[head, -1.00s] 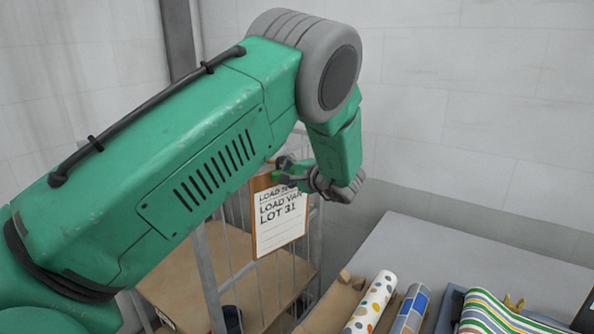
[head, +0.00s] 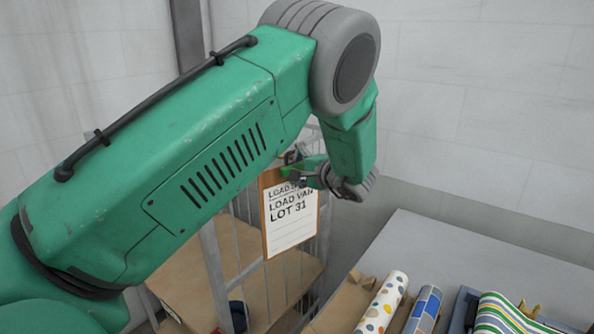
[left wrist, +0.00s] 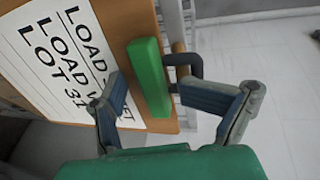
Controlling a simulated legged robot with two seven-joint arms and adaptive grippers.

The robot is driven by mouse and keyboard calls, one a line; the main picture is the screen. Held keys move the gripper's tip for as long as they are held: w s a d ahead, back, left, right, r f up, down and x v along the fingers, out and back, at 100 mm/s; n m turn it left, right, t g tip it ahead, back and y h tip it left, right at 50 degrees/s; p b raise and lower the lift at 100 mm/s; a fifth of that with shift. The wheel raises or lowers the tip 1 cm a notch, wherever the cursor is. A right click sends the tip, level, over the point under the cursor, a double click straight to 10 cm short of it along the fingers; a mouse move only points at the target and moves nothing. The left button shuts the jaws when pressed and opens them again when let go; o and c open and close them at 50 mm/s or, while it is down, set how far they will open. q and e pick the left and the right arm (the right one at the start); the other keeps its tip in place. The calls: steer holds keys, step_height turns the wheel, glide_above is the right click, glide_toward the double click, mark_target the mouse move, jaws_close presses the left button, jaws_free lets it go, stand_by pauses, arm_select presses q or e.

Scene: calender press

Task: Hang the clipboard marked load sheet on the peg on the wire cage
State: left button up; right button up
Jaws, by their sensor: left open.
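The clipboard (head: 290,225), marked load sheet and LOAD VAN LOT 31, hangs upright against the wire cage (head: 213,270). The left wrist view shows its brown board and white sheet (left wrist: 60,50), with a green clip (left wrist: 150,78) at its top edge. A dark bent peg (left wrist: 188,68) stands right beside the clip; whether it passes through the clipboard is not clear. My left gripper (head: 318,178) is at the top of the clipboard. Its fingers (left wrist: 152,92) are spread apart, one on each side of the clip. My right gripper is not in view.
A grey table (head: 440,255) at the right holds a dotted roll (head: 383,303), a blue checked roll (head: 424,310) and a striped roll (head: 505,315) in a blue tray. Brown boards or cartons (head: 185,275) sit in the cage. A wall stands behind.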

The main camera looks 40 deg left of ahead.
arm_select(q)
steer(key=shift+f, duration=0.1)
steer(key=shift+d, duration=0.1)
steer(key=v, duration=1.2)
